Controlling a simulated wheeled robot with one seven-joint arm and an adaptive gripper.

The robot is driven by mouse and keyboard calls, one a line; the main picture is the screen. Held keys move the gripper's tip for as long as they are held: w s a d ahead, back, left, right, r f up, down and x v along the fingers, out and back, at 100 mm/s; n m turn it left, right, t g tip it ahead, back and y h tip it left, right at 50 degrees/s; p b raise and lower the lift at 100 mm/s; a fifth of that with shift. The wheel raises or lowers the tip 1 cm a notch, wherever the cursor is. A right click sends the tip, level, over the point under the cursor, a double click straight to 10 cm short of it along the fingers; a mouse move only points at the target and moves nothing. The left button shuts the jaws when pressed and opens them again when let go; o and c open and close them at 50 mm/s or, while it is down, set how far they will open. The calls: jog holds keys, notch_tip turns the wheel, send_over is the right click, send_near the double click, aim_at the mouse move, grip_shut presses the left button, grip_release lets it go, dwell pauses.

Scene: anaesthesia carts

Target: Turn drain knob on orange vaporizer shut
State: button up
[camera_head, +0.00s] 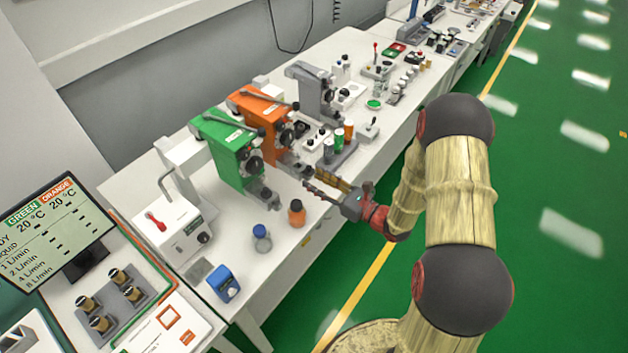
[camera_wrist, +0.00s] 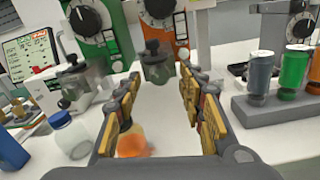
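The orange vaporizer (camera_head: 262,106) stands on the bench between the green and grey ones. In the wrist view its orange body (camera_wrist: 157,32) and black dial are at the top centre. A dark grey drain block with a knob on top (camera_wrist: 154,62) sits low in front of it, beyond and between my fingertips. A small light knob shows at that block's right side; how far it is turned cannot be told. My gripper (camera_wrist: 163,92) is open and empty, apart from the block. In the head view my gripper (camera_head: 322,188) is over the bench's front edge.
The green vaporizer (camera_head: 228,152) stands to the left. An orange bottle (camera_wrist: 133,142) is below my left finger, with a blue-capped bottle (camera_wrist: 70,135) farther left. A rack of coloured bottles (camera_wrist: 285,112) stands close on the right.

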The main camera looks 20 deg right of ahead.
jog(key=shift+w+a, duration=0.4)
jog(key=shift+w, duration=0.05)
jog(key=c, duration=0.4)
grip_shut()
